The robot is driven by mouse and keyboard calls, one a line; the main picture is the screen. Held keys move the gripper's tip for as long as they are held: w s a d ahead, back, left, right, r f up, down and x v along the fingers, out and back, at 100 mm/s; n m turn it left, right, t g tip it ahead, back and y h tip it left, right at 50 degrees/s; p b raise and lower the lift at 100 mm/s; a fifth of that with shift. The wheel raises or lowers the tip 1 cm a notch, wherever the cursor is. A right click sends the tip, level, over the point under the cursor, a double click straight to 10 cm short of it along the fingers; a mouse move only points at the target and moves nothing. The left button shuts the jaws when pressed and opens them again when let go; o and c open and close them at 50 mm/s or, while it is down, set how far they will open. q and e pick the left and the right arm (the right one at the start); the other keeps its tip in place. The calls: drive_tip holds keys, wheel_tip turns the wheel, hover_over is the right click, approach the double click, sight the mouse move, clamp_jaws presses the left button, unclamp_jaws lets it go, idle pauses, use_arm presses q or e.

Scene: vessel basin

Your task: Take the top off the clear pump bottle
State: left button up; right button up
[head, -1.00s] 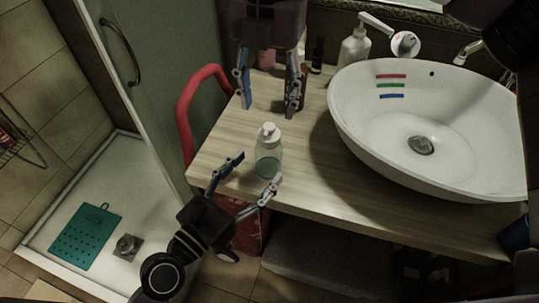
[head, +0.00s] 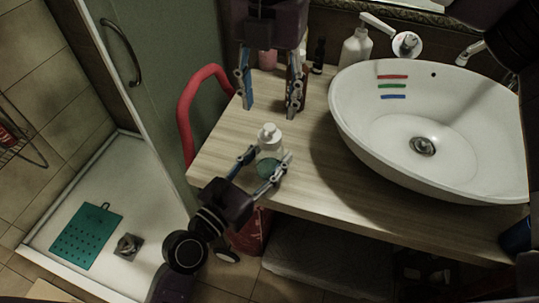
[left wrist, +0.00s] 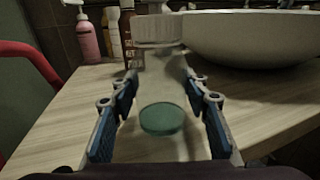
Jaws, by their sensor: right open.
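The clear pump bottle (head: 268,152) stands upright near the front left of the wooden counter. It has a white top (head: 269,134) and green liquid (left wrist: 161,118) low inside. My left gripper (head: 268,157) is open, with one finger on each side of the bottle's body. In the left wrist view the bottle stands between the fingers, its white collar (left wrist: 158,31) above them; contact with the pads is not clear. My right gripper (head: 270,106) is open and empty, pointing down over the counter behind the bottle.
A white basin (head: 350,125) takes up the counter's right side. A white dispenser (head: 354,48), a dark small bottle (head: 318,56) and a pink bottle (left wrist: 87,40) stand at the back. A red rail (head: 186,105) curves beside the counter's left edge. Bare counter (head: 312,150) lies right of the bottle.

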sight(270, 127)
use_arm(q)
clamp_jaws()
use_arm(e)
drive_tip(key=m, duration=0.8)
drive_tip(key=shift+m, duration=0.4)
drive_tip(key=shift+f, duration=4)
drive_tip(key=shift+c, duration=0.3)
